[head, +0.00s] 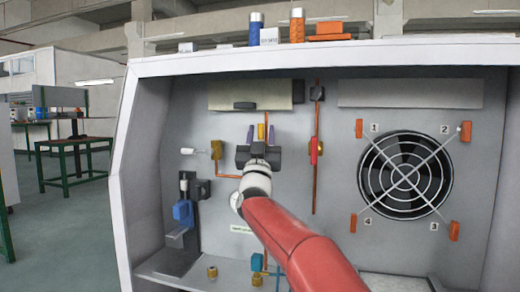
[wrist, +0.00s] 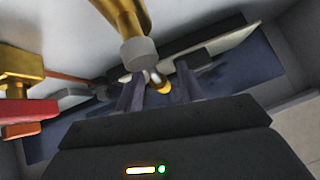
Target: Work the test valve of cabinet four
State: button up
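My gripper (head: 261,133) is in front of the cabinet's (head: 345,185) back panel, left of the fan. Its two fingers are apart, one on each side of a yellow-brass piece (head: 261,131). In the wrist view my gripper (wrist: 158,78) also shows spread fingers, with no visible contact. A brass cylinder with a grey end (wrist: 138,52) stands just beyond them, and a small yellow tip shows between them. A red handle (head: 314,153) sits on a copper pipe to the right. A red handle on brass (wrist: 28,112) shows at left in the wrist view. I cannot tell which part is the test valve.
A round fan (head: 407,175) with orange clips numbered one to four is at right. A blue device (head: 183,211) and a brass fitting with a white lever (head: 201,149) are at left. Brass knobs (head: 212,272) stand on the lower ledge. Side walls bound the cabinet.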

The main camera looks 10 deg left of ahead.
aim_at(262, 138)
jog(key=shift+v, duration=2.9)
jog(key=shift+d, duration=0.2)
jog(key=s+d+f+n+g+y, duration=0.1)
jog(key=s+d+f+n+g, duration=0.1)
jog(key=s+d+f+g, duration=0.5)
jog(key=s+d+f+n+g+y, duration=0.1)
jog(key=s+d+f+g, duration=0.35)
jog(key=d, duration=0.45)
jog(key=s+d+f+m+g+h, duration=0.2)
jog(key=s+d+f+g, duration=0.4)
jog(key=s+f, duration=0.65)
jog(key=s+d+f+m+g+h, duration=0.2)
jog(key=s+d+f+g+h, duration=0.15)
jog(key=s+d+f, duration=0.75)
jog(key=s+a+r+p, duration=0.2)
jog(key=s+r+p, duration=0.1)
jog(key=r+p, duration=1)
jog(key=shift+y, duration=0.35)
